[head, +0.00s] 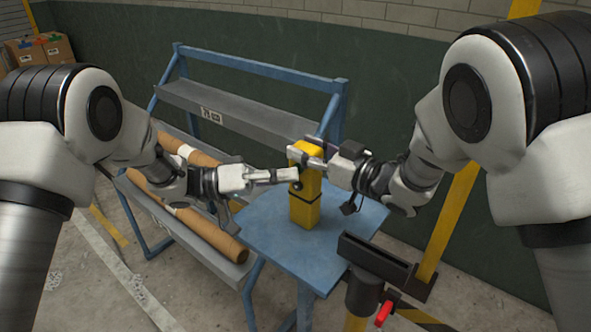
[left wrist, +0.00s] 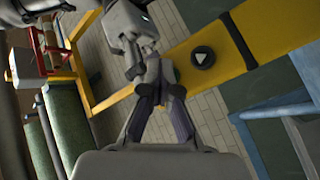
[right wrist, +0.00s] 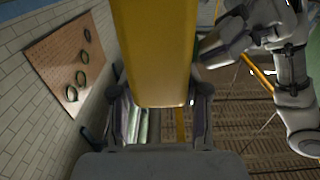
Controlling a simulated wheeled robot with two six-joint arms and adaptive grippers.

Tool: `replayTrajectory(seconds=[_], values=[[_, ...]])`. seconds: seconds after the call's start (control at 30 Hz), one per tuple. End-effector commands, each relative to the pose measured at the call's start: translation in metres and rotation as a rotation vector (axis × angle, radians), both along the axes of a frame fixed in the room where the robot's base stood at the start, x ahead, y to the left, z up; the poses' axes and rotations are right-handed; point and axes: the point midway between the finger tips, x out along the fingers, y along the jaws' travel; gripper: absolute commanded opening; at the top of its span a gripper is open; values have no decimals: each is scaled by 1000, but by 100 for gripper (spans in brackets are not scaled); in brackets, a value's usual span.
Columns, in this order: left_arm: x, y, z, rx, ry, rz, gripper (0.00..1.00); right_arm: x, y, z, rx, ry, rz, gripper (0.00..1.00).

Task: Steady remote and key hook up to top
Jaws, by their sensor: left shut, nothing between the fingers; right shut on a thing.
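The yellow remote (head: 306,208), a tall upright box with a dark band, is over the blue tabletop (head: 265,225). I cannot tell whether its base touches the top. My right gripper (head: 318,162) is shut on its upper part; the yellow body (right wrist: 155,50) fills the space between the fingers in the right wrist view. My left gripper (head: 294,175) is shut and empty at the remote's left side, close to a round black button (left wrist: 203,57) with a light triangle. I cannot tell whether it touches. No key hook is clearly identifiable.
A blue rack (head: 258,65) with grey shelves and brown cardboard tubes (head: 212,232) stands behind and left. A black bracket on a post (head: 375,258) with a red handle (head: 383,313) is front right. A pegboard with several rings (right wrist: 72,68) hangs on the wall.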

Motion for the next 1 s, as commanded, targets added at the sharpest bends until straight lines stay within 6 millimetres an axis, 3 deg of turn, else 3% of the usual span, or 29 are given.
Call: replayTrajectory(seconds=[0.67,1.0], values=[[-16,12,0,-1,1,1,0,0,0,0,0,0,0,0],[-42,32,1,-1,1,1,0,0,0,0,0,0,0,0]])
